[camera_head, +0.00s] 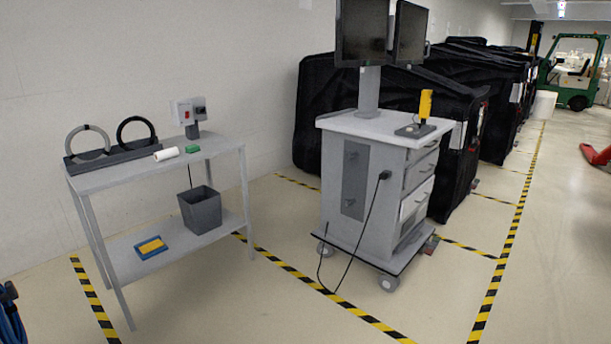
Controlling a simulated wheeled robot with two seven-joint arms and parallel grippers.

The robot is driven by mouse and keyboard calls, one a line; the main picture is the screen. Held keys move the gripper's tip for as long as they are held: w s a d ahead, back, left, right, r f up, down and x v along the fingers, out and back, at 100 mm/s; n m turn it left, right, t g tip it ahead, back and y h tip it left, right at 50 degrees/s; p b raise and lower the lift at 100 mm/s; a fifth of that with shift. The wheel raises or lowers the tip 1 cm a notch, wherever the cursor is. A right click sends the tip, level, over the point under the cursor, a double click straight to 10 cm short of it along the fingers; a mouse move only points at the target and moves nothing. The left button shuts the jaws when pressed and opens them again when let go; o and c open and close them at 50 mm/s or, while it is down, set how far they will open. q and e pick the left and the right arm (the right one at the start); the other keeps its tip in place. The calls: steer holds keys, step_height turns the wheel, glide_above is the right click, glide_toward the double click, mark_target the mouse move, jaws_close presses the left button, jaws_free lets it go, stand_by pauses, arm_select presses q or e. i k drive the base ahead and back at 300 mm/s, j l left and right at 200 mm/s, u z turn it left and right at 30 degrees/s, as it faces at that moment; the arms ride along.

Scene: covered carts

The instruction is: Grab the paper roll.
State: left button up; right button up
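A small white paper roll (166,154) lies on its side on the top of a grey table (220,143) at the left. Neither of my grippers shows in the head view.
The rack with rings (111,153), a green object (192,149) and a grey device with a red switch (190,112) share the tabletop. A grey bin (200,210) and blue-yellow item (151,247) sit on the lower shelf. A wheeled cart (367,190) stands right; floor in front is clear.

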mark_target(162, 155)
steer(key=i+u, duration=0.3)
steer(key=i, duration=0.2)
steer(key=i+l+u, duration=0.1)
steer(key=i+u, duration=0.2)
steer(key=i, duration=0.2)
steer(key=i+l+u, duration=0.3)
steer(key=i, duration=0.2)
